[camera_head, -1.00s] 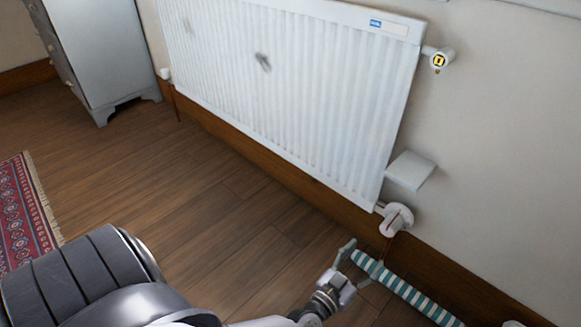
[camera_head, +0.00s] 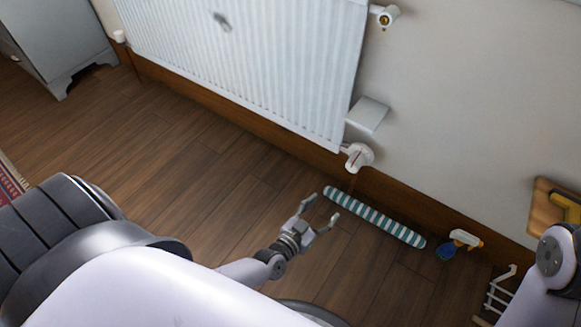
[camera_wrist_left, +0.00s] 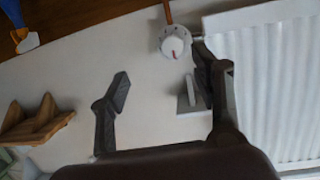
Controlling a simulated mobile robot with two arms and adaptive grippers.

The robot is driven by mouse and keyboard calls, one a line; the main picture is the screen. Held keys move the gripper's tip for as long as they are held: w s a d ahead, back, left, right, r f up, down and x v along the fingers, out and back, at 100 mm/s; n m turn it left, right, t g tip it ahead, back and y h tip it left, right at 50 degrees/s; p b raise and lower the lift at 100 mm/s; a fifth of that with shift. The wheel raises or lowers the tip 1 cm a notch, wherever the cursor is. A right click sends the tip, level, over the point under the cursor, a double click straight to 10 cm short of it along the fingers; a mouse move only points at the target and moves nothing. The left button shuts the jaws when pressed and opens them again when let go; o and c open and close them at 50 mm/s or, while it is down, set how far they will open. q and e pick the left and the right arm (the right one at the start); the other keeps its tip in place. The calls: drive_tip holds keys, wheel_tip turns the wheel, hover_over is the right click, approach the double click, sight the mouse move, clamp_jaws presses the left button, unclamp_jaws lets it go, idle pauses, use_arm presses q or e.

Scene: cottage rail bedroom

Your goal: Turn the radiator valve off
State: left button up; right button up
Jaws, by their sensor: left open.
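The white radiator valve (camera_head: 358,157) sits at the lower right corner of the white radiator (camera_head: 245,70), just above the floor. A red mark shows on its knob. In the left wrist view the valve (camera_wrist_left: 174,43) lies beyond and between my fingertips, nearer the right finger. My left gripper (camera_head: 321,212) is open and empty, below and left of the valve in the head view, apart from it. It also shows in the left wrist view (camera_wrist_left: 160,85). Part of my right arm shows at the lower right of the head view; its gripper is out of frame.
A teal-and-white striped draught roll (camera_head: 375,217) lies on the floor along the wall. A small grey shelf (camera_head: 367,114) juts out above the valve. A blue and orange spray bottle (camera_head: 460,242), a white rack (camera_head: 497,295) and a wooden shelf (camera_head: 545,208) are at the right.

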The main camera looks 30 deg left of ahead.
use_arm(q)
drive_tip(key=s+a+m+g+p, duration=0.1)
drive_tip(key=s+g+p, duration=0.5)
drive_tip(key=s+p, duration=0.6)
drive_tip(key=a+p, duration=0.1)
drive_tip(key=p, duration=0.3)
drive_tip(key=shift+s+a+f, duration=0.2)
drive_tip(key=shift+s+f, duration=0.1)
drive_tip(key=shift+f, duration=0.05)
